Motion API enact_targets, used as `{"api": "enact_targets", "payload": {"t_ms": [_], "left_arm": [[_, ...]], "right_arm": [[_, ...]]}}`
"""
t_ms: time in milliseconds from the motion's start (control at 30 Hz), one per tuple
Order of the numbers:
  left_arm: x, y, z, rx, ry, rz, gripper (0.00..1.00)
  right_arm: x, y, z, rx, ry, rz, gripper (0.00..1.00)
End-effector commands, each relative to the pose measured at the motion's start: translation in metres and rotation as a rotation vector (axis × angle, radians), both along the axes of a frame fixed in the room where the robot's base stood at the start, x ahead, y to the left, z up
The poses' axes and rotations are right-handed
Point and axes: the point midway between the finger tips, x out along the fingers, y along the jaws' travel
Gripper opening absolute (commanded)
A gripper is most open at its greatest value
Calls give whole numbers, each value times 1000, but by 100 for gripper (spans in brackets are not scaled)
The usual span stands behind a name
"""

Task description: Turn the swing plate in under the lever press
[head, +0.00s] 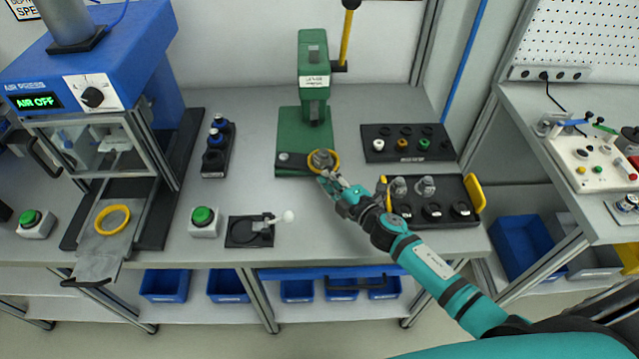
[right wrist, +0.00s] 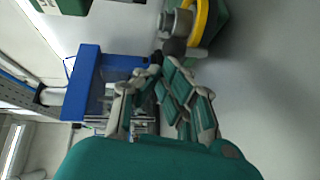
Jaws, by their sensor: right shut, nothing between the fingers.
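The green lever press (head: 313,75) stands at the back middle of the table, its yellow lever (head: 345,38) upright on its right. The swing plate with its yellow rim (head: 336,158) is at the front right of the press base, out to the side of the ram. A grey metal part sits in it. The yellow rim also shows at the top of the right wrist view (right wrist: 201,22). My right gripper (head: 325,180) is shut and empty, just in front of the plate; contact is unclear. Its fingers (right wrist: 160,70) meet in the right wrist view. My left gripper is not visible.
Right of the press are a black rack (head: 408,155) of small knobs and a black tray (head: 460,190) with a yellow handle. In front lies a small black fixture (head: 238,232) with a white-knobbed lever. A blue air press (head: 150,40) stands left.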

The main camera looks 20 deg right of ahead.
Motion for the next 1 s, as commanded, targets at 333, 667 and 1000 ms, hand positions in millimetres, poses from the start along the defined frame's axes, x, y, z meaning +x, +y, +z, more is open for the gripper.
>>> {"api": "enact_targets", "payload": {"t_ms": [333, 667, 1000], "left_arm": [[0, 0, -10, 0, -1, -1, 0], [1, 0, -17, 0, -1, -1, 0], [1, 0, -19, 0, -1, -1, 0]], "right_arm": [[17, -26, -1, -4, -1, 167, 0], [28, -39, -1, 0, -1, 204, 0], [34, -44, 0, 1, 0, 203, 0]]}}
